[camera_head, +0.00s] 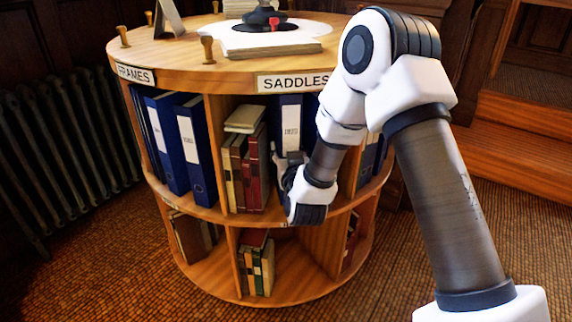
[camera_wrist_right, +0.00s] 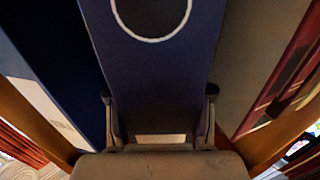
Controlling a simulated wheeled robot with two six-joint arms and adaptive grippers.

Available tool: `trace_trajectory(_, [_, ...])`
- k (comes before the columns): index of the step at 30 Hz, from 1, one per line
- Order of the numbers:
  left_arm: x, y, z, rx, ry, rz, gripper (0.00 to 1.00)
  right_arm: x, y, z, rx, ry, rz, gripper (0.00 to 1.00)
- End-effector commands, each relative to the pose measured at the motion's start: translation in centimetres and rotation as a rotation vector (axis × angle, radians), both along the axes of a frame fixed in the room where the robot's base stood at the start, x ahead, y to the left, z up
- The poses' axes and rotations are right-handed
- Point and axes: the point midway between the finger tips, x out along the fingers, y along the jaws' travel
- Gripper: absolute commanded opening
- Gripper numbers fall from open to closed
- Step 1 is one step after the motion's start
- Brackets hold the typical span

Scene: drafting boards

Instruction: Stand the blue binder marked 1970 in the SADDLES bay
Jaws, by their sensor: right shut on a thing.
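A blue binder (camera_head: 287,118) with a white spine label stands upright in the upper opening under the SADDLES sign (camera_head: 293,82). The label's writing is too small to read for certain. My right gripper (camera_head: 290,160) is at the lower part of its spine. In the right wrist view the fingers (camera_wrist_right: 159,95) are shut on the sides of the blue binder (camera_wrist_right: 155,75), below its ringed finger hole. I cannot tell how deep it sits or whether its foot rests on the shelf. My left gripper is out of view.
Books (camera_head: 246,165) stand left of the binder, with one lying on top. More blue binders (camera_head: 193,150) fill the FRAMES bay (camera_head: 135,74). Another blue binder shows closely beside the held one in the right wrist view (camera_wrist_right: 60,45). The round top (camera_head: 180,55) overhangs the bays.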

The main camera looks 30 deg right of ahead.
Motion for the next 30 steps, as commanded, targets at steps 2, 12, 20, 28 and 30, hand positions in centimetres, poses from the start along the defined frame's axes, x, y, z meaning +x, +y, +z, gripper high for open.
trace_trajectory(2, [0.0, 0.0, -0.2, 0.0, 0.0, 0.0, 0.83, 0.9, -0.4, 0.0, -0.002, -0.005, 0.0, 0.0])
trace_trajectory(12, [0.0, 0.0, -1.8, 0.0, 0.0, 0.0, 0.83, 1.3, -0.5, -3.7, -0.002, -0.001, 0.001, 0.0])
trace_trajectory(20, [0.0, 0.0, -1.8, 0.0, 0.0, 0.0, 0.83, 1.3, -0.5, -3.8, -0.002, -0.001, 0.001, 0.0])
trace_trajectory(28, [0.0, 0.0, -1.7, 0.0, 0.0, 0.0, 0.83, 1.2, -0.5, -3.9, -0.001, 0.001, 0.001, 0.67])
trace_trajectory(30, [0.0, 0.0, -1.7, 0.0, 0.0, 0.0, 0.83, 1.2, -0.5, -3.9, -0.001, 0.001, 0.001, 0.67])
